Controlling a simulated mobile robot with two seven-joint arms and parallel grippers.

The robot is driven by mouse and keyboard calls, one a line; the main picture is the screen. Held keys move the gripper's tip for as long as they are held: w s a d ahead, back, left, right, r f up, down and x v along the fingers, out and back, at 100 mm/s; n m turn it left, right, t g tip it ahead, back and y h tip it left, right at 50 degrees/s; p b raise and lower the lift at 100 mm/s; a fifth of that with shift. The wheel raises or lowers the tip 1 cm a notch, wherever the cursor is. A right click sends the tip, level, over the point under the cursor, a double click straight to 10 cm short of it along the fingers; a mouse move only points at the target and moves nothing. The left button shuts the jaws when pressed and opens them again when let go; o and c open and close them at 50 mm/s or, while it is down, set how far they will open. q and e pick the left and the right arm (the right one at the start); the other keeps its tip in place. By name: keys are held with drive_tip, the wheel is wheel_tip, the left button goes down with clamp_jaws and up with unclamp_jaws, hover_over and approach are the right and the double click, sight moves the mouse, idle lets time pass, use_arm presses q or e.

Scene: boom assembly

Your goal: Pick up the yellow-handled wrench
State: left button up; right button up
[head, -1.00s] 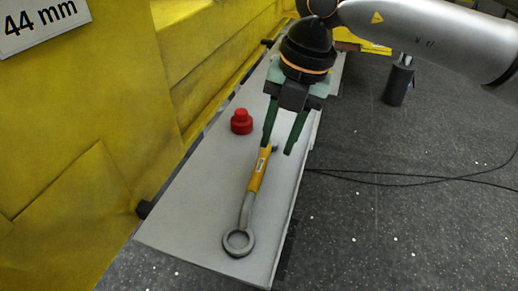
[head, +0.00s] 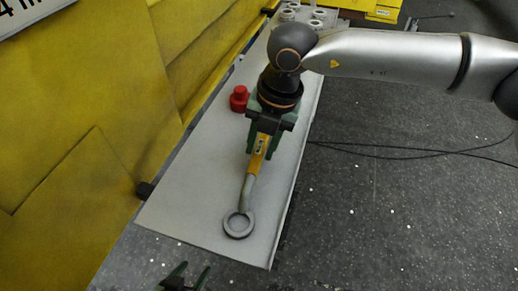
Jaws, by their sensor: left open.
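The yellow-handled wrench (head: 257,152) lies lengthwise on the pale bench top, its grey ring end (head: 238,224) toward me. My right gripper (head: 261,150) is low over the handle, with its green fingers on either side of it. The gripper and wrist hide the handle's far end. Whether the fingers press on the handle is not clear. My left gripper (head: 185,277) shows at the bottom edge, open and empty, well apart from the wrench and nearer to me than the bench.
A red knobbed part (head: 239,98) stands on the bench (head: 185,213) just left of my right gripper. Yellow walls (head: 70,150) border the bench on the left. Grey cylindrical parts (head: 303,15) stand at the far end. Cables (head: 390,152) lie on the floor at right.

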drive_tip(key=shift+w+a+f, duration=0.1)
drive_tip(key=shift+a+f, duration=0.05)
drive_tip(key=shift+f, duration=0.5)
drive_tip(key=shift+a+f, duration=0.1)
drive_tip(key=shift+f, duration=0.5)
clamp_jaws()
drive_tip(key=shift+r, duration=0.15)
